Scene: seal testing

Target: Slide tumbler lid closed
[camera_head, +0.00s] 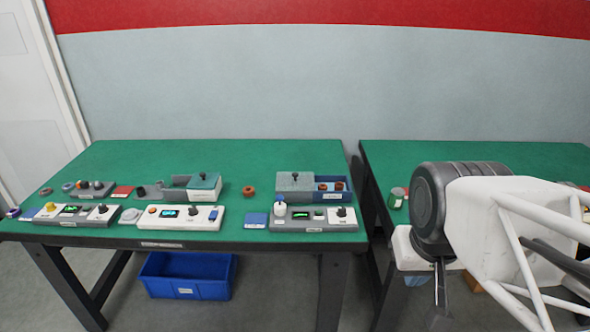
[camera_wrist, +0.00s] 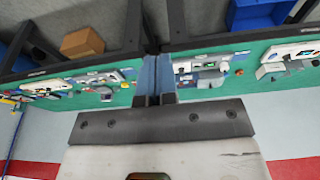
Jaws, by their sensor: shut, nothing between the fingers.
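I cannot make out a tumbler or its lid for certain. A small green cylinder with a reddish top (camera_head: 397,197) stands at the left end of the right table, beside my arm. On the left table, a grey block with a dark knob (camera_head: 295,183) sits at the left of a blue tray (camera_head: 334,196). A pale box with a dark knob on its green top (camera_head: 205,187) sits further left. My gripper (camera_head: 440,300) hangs by the right table's front edge, shut and empty, apart from these things. Its closed fingers show in the wrist view (camera_wrist: 155,68).
Several white and grey devices line the left table's front, including one with a small screen (camera_head: 180,217). A brown ring (camera_head: 249,191) lies between the boxes. A blue bin (camera_head: 188,275) is under that table. A dark gap separates the tables. My arm hides much of the right table.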

